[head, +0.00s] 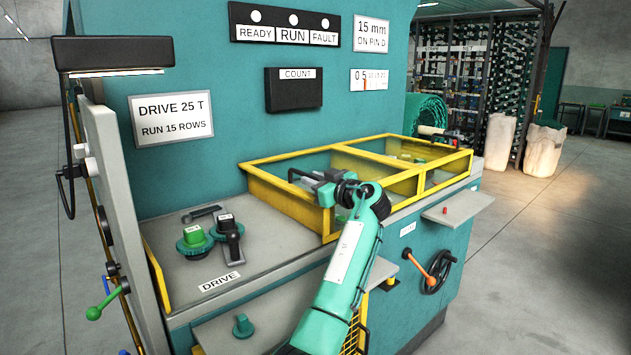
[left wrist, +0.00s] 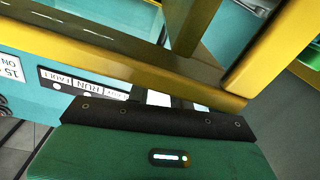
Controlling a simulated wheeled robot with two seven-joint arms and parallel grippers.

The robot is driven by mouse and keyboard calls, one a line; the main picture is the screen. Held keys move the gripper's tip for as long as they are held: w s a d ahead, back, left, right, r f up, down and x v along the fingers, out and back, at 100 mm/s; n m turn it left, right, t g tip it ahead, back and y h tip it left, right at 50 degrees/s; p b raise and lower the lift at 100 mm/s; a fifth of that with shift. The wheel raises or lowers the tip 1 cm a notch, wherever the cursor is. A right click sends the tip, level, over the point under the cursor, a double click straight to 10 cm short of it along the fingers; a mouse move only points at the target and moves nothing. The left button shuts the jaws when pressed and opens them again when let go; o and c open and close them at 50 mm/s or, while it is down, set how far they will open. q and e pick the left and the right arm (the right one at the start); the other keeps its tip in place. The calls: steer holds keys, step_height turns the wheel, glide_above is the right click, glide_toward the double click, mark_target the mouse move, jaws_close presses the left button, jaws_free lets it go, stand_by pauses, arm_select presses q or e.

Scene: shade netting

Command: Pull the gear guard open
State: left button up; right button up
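The gear guard (head: 284,201) is a yellow frame with clear panels on the machine's worktop. It looks lowered, with green parts visible inside near its far right end. My left gripper (head: 308,180) is at the guard's near left part, overlapping its frame in the head view. In the left wrist view a yellow bar of the guard (left wrist: 120,65) crosses just beyond the gripper body. The fingertips are mostly hidden there, so I cannot tell whether they touch or grip the bar. My right gripper is in neither view.
A grey shelf (head: 458,207) and an orange-handled wheel (head: 437,270) project from the machine's front right. Open floor (head: 540,270) lies to the right.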

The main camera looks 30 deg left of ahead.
arm_select(q)
steer(key=b+v, duration=0.1)
steer(key=v, duration=1.2)
steer(key=shift+d, duration=0.35)
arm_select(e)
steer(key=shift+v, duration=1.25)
arm_select(q)
steer(key=shift+s, duration=0.15)
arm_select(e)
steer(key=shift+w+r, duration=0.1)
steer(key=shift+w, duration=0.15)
